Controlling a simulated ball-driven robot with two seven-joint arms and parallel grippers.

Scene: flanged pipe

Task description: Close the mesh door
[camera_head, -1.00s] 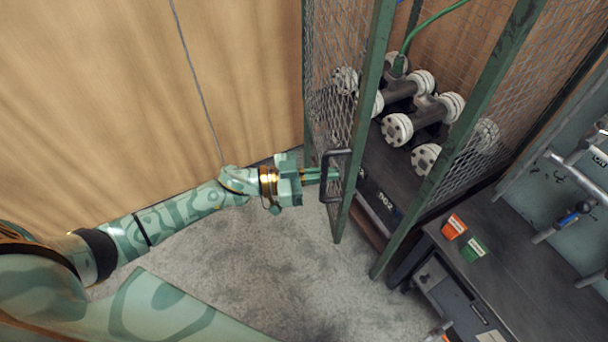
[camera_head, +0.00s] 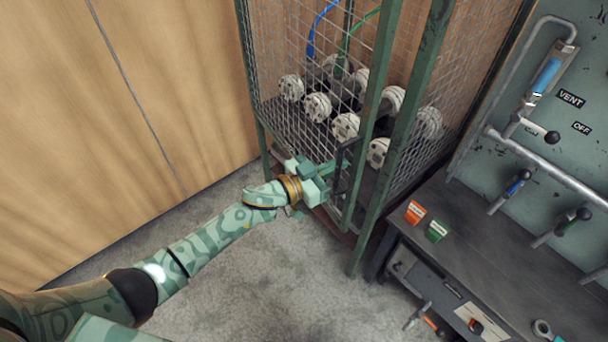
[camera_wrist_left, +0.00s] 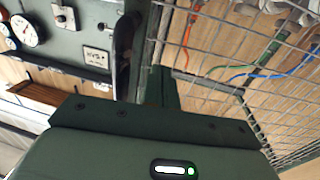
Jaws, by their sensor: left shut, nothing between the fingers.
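The mesh door (camera_head: 296,118) is a green-framed wire panel in front of the cage, still slightly ajar. A narrow gap separates its free edge from the green cage post (camera_head: 404,130). Its black handle (camera_head: 338,178) sits low on that free edge. My left gripper (camera_head: 338,168) is shut and empty, with its fingers at the handle; I cannot tell whether they touch it. The left wrist view shows the mesh (camera_wrist_left: 235,40) and the dark handle (camera_wrist_left: 124,42) close ahead of the gripper. My right gripper is not in view.
White-flanged pipes (camera_head: 345,126) stand inside the cage behind the mesh. A dark workbench (camera_head: 470,235) with orange and green cards stands to the right, below a panel with pipes and valves (camera_head: 530,150). A wooden wall (camera_head: 130,110) is left; grey floor is clear in front.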

